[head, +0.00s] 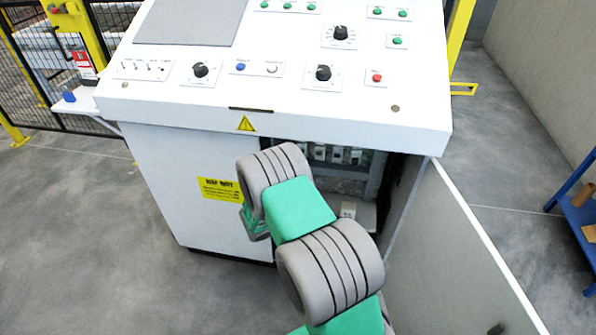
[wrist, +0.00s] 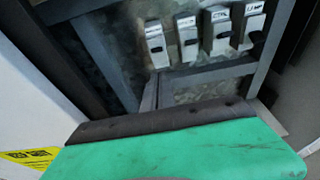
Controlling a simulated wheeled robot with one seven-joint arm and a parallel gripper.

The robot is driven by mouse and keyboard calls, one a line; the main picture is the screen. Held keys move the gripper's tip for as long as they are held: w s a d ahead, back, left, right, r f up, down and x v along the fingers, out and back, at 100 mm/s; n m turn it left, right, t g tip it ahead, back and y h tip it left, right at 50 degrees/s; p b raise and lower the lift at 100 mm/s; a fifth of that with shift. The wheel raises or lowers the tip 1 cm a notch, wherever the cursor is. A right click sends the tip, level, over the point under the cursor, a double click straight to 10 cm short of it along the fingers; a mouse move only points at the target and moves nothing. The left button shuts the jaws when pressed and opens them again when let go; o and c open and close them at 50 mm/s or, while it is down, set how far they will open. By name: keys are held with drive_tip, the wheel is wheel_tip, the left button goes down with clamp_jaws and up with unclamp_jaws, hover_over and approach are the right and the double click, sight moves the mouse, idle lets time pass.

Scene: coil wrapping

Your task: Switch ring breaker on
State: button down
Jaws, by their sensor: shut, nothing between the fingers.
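Several grey breakers stand in a row inside the open cabinet, in the wrist view at the top (wrist: 187,38) and in the head view under the console top (head: 337,155). Each has a small label above a dark toggle. The labels are too small to read surely, so I cannot tell which is the ring breaker or how its toggle is set. My gripper (wrist: 165,124), green with a dark front edge, is shut and empty. It is below the breaker row in the wrist view and apart from it. My arm hides much of the cabinet opening in the head view.
The cabinet door (head: 470,260) stands open on the right. The white console top (head: 270,105) overhangs the opening. A grey frame bar (wrist: 210,70) runs below the breakers. A yellow warning label (head: 221,190) is on the left panel. A blue shelf (head: 578,215) stands far right.

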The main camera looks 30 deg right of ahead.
drive_tip(key=shift+s+a+r, duration=0.35)
drive_tip(key=shift+s+r, duration=0.1)
drive_tip(key=shift+r, duration=0.2)
drive_tip(key=shift+s+a+r, duration=0.35)
drive_tip(key=shift+s+r, duration=0.1)
drive_tip(key=shift+r, duration=0.15)
drive_tip(key=s+a+r+m+g+y+p, duration=0.2)
drive_tip(key=s+a+r+m+g+p, duration=0.15)
drive_tip(key=r+m, duration=0.5)
drive_tip(key=s+a+r+m+g+y+p, duration=0.25)
drive_tip(key=s+a+r+m, duration=0.2)
drive_tip(key=r+m, duration=0.4)
drive_tip(key=s+a+r+m+g+y+p, duration=0.1)
drive_tip(key=s+a+r+m+y, duration=0.1)
drive_tip(key=s+a+m, duration=0.3)
drive_tip(key=s+a+r+m+g+y+p, duration=0.1)
drive_tip(key=s+a+m, duration=0.5)
drive_tip(key=s, duration=0.8)
wheel_tip(320, 180, up, 4)
drive_tip(key=shift+a+f+g+y+p, duration=0.2)
drive_tip(key=shift+a+g+y+p, duration=0.3)
drive_tip(key=shift+a+y, duration=0.5)
